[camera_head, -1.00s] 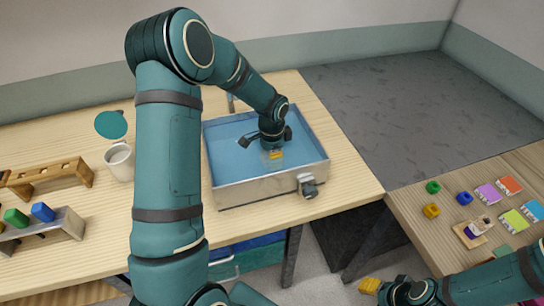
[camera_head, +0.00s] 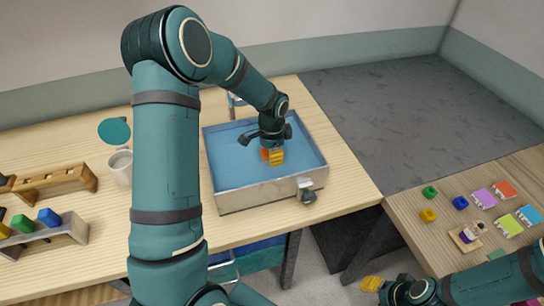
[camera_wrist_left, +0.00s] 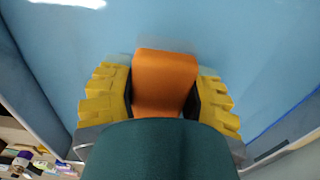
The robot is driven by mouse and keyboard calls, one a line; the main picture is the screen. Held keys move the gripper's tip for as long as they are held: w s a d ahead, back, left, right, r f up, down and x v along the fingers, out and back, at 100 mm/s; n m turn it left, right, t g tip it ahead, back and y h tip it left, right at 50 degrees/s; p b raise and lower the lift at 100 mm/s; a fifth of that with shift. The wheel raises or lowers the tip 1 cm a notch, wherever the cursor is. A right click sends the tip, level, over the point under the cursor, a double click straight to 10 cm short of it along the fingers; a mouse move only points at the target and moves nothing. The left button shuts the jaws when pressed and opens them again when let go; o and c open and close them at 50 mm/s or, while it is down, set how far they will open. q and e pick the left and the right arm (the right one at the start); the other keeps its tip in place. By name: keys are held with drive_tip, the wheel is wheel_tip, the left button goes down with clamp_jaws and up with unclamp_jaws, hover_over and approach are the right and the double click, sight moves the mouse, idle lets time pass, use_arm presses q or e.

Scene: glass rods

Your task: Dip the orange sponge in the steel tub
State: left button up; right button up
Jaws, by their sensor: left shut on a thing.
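The steel tub (camera_head: 255,193) stands on the wooden table and holds blue water (camera_head: 228,160). My left gripper (camera_head: 273,157) points down inside the tub's outline, toward its right side. It is shut on the orange sponge (camera_head: 265,154). The left wrist view shows the sponge (camera_wrist_left: 165,80) between the yellow fingers, with blue water behind it. The sponge and fingertips look clear of the water, but the exact gap is hard to tell. My right gripper (camera_head: 371,284) is low at the bottom right, its yellow fingertips seen too small to judge.
A tap-like fitting (camera_head: 307,189) juts from the tub's front wall. A white mug (camera_head: 119,166) and wooden racks (camera_head: 52,182) are on the left. The right table (camera_head: 420,240) carries small coloured blocks and cards. My left arm hides part of the left table.

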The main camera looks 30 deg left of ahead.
use_arm(q)
wheel_tip(320, 180, up, 6)
drive_tip(key=p, duration=0.3)
drive_tip(key=shift+f+p, duration=0.15)
drive_tip(key=shift+p, duration=0.2)
drive_tip(key=shift+r+p, duration=0.65)
drive_tip(key=shift+r, duration=0.35)
wheel_tip(320, 180, up, 5)
drive_tip(key=p, duration=0.3)
drive_tip(key=shift+f, duration=0.1)
